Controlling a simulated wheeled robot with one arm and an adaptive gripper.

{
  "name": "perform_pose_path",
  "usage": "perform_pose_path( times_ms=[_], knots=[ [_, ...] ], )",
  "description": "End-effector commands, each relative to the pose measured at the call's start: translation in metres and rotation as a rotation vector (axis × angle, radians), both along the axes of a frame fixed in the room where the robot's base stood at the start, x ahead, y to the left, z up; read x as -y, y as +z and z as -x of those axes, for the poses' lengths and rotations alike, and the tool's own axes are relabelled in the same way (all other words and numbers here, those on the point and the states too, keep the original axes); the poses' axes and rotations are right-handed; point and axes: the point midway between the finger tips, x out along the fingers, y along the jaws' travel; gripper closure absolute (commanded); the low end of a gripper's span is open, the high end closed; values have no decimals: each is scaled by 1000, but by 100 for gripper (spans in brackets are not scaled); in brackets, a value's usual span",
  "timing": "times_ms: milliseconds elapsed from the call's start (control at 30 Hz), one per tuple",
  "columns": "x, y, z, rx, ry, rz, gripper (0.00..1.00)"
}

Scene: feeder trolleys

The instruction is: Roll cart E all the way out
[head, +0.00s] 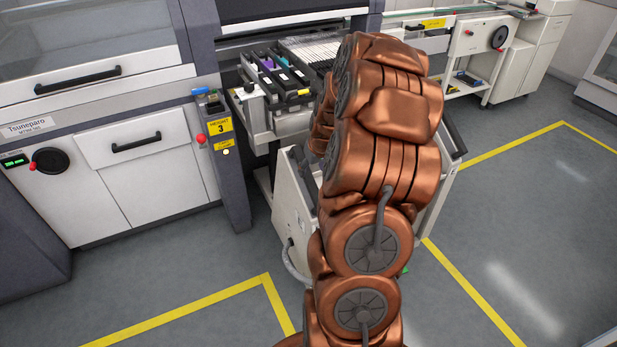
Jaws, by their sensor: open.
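A pale grey cart (291,207) stands behind my copper-coloured arm, against the front of the machine. A small label that looks like an E is on its right side panel, near a dark bar (456,140). A grey cable hangs at the cart's lower left. The feeder bank (275,78), with several dark feeders and purple, blue and yellow parts, sits above and behind the cart's left side. My arm covers the middle of the cart. My gripper is hidden behind my arm, so its place against the cart cannot be seen.
A dark machine post (222,165) with a yellow sign marked 3 stands close to the cart's left. Yellow floor lines (475,300) run at right and lower left. Grey floor (520,225) at right is clear. White cabinets (115,165) fill the left.

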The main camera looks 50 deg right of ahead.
Motion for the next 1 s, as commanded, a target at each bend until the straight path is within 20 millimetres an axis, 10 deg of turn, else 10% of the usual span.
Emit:
perform_pose_path(
  times_ms=[1000],
  knots=[
    [8, -62, -24, 0, 0, -1, 42]
  ],
)
